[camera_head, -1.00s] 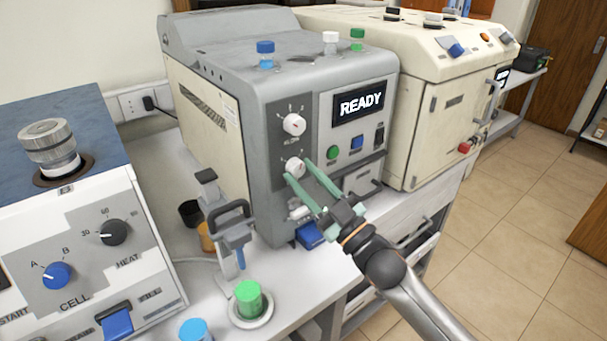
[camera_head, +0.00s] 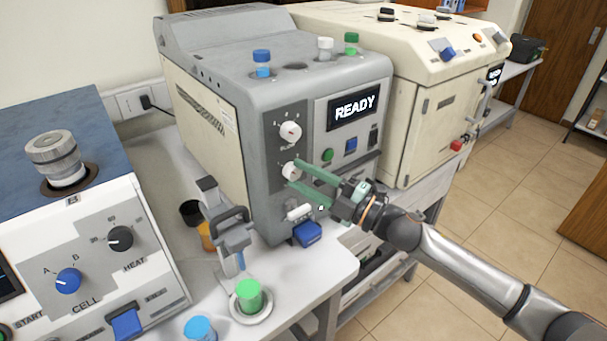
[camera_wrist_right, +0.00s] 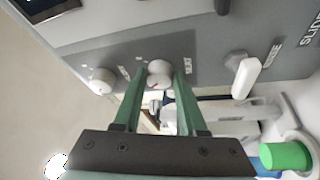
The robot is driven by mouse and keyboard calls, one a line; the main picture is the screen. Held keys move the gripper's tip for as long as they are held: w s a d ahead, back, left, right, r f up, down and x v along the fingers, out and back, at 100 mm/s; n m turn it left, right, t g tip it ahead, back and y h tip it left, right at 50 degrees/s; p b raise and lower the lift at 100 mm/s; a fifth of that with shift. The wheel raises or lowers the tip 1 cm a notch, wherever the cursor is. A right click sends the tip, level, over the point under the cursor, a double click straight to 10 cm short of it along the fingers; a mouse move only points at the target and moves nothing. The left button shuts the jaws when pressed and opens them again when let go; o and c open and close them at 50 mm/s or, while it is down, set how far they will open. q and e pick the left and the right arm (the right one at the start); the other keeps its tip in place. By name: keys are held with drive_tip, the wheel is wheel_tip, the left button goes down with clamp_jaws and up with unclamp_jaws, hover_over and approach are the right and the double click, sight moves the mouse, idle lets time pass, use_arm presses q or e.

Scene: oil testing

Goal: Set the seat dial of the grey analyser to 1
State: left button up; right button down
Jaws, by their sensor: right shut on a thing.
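The grey analyser (camera_head: 225,60) stands at centre with its screen (camera_head: 352,108) reading READY. Its front has two round white dials, an upper one (camera_head: 290,132) and a lower one (camera_head: 289,170); their labels are too small to read surely. My right gripper (camera_head: 294,174) is shut on the lower white dial, one green finger on each side. In the right wrist view the same dial (camera_wrist_right: 158,70) sits between the fingertips, with a red mark on its face; the other dial (camera_wrist_right: 102,82) is free to the left. My left gripper is not in view.
Below the held dial are a white lever (camera_head: 299,212) and a blue block (camera_head: 308,234). A clamp stand (camera_head: 232,238) and a green-capped vial (camera_head: 248,294) stand in front. A cream machine (camera_head: 455,110) is right, a blue-topped one (camera_head: 40,130) left.

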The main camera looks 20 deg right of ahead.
drive_tip(key=shift+r+n+g, duration=0.1)
drive_tip(key=shift+n+g, duration=0.2)
drive_tip(key=shift+n, duration=0.7)
drive_tip(key=shift+c, duration=2.3)
unclamp_jaws()
drive_tip(key=b+v, duration=0.4)
drive_tip(key=v, duration=0.8)
drive_tip(key=shift+s, duration=0.2)
drive_tip(key=shift+d+r, duration=0.1)
drive_tip(key=shift+d, duration=0.1)
